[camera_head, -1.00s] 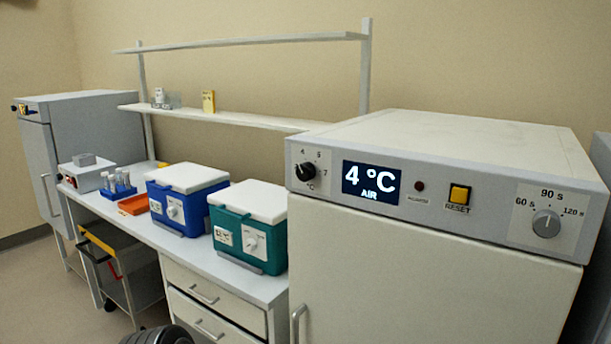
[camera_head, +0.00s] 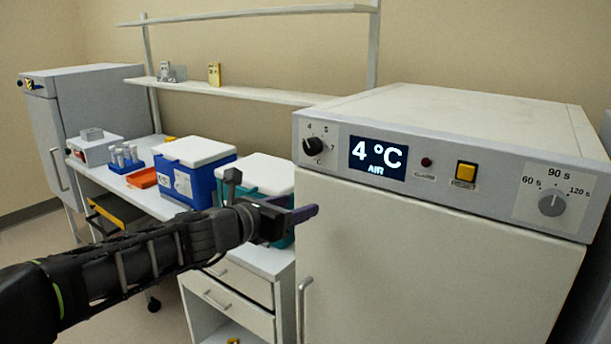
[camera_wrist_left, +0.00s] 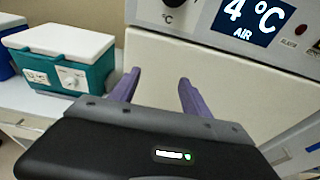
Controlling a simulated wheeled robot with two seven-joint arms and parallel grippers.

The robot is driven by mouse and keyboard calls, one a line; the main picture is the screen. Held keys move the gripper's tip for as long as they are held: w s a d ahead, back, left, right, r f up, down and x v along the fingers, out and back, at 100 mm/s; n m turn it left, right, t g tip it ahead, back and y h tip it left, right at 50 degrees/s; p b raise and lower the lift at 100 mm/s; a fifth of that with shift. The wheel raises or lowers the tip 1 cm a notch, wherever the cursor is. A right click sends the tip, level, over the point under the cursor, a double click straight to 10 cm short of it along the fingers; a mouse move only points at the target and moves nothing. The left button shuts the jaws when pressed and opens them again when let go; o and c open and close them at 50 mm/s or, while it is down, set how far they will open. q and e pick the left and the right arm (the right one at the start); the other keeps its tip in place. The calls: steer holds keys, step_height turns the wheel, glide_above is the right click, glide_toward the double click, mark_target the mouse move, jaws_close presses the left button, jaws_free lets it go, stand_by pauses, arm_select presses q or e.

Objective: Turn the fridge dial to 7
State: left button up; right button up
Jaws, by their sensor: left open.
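The fridge dial (camera_head: 313,147) is a small black knob at the left end of the fridge's front panel, with numbers around it, of which 7 is at the right. The display (camera_head: 378,158) beside it reads 4 °C AIR. In the left wrist view the dial (camera_wrist_left: 174,3) is cut by the top edge. My left gripper (camera_head: 304,214) is in front of the fridge door, below the dial and apart from it. In the left wrist view its two purple fingers (camera_wrist_left: 158,92) are spread with nothing between them. My right gripper is not in view.
The fridge (camera_head: 420,260) has a yellow RESET button (camera_head: 466,172) and a grey timer dial (camera_head: 552,202) further right. A teal cooler (camera_wrist_left: 65,60) and a blue cooler (camera_head: 193,168) stand on the bench to the left. A shelf (camera_head: 235,92) hangs above the bench.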

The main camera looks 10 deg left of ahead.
mark_target(309, 147)
arm_select(q)
step_height(309, 147, up, 10)
steer(key=s+a+n+t+h, duration=0.1)
steer(key=s+n+t, duration=0.1)
steer(key=shift+a+r+n, duration=0.25)
steer(key=shift+a+n, duration=0.15)
steer(key=shift+w, duration=0.1)
steer(key=shift+p+x, duration=0.3)
steer(key=shift+x, duration=3.6)
steer(key=shift+c, duration=0.2)
jaws_close()
